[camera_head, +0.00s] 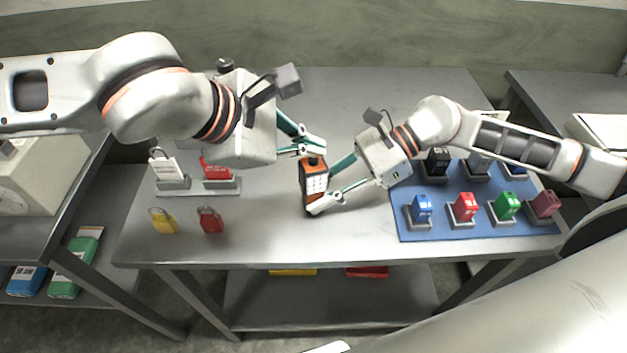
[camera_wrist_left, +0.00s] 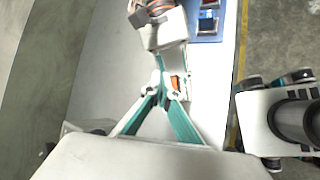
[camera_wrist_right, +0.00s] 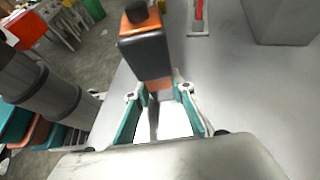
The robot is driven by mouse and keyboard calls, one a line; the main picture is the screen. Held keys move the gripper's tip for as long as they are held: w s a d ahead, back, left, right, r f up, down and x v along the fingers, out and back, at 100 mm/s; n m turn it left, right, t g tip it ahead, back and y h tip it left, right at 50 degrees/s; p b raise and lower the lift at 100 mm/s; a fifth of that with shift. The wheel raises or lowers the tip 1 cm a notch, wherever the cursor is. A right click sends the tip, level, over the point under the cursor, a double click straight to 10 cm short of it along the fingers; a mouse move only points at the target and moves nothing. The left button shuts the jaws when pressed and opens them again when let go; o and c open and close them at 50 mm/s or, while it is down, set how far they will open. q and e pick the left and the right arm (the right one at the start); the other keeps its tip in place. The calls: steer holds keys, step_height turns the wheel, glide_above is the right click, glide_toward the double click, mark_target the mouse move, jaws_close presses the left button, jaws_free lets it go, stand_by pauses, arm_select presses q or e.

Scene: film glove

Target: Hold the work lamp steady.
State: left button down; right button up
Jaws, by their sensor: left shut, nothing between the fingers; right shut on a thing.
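The work lamp (camera_head: 317,183) is an orange and black block with a pale grid of lights on its front. It stands near upright over the middle of the grey table; I cannot tell whether its base touches the tabletop. My right gripper (camera_head: 322,188) is shut on the lamp from the right, one finger on each side. The right wrist view shows the lamp's dark body and black top knob (camera_wrist_right: 148,52) beyond the fingers. My left gripper (camera_head: 320,149) is shut and empty just above the lamp's top; contact is unclear. The left wrist view shows only a sliver of orange lamp (camera_wrist_left: 177,83).
A blue mat (camera_head: 480,232) with several coloured blocks on stands lies at the right. A yellow padlock (camera_head: 163,221) and a red padlock (camera_head: 210,220) lie at the left front, before a rack (camera_head: 197,191) with two tagged items. The table's front middle is clear.

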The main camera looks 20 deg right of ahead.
mark_target(310, 161)
arm_select(q)
steer(key=shift+f, duration=0.4)
stand_by(0.5)
steer(key=shift+r, duration=0.85)
steer(key=shift+r, duration=0.1)
step_height(310, 161, up, 6)
steer(key=shift+f, duration=0.1)
stand_by(0.5)
arm_select(e)
steer(key=o, duration=0.9)
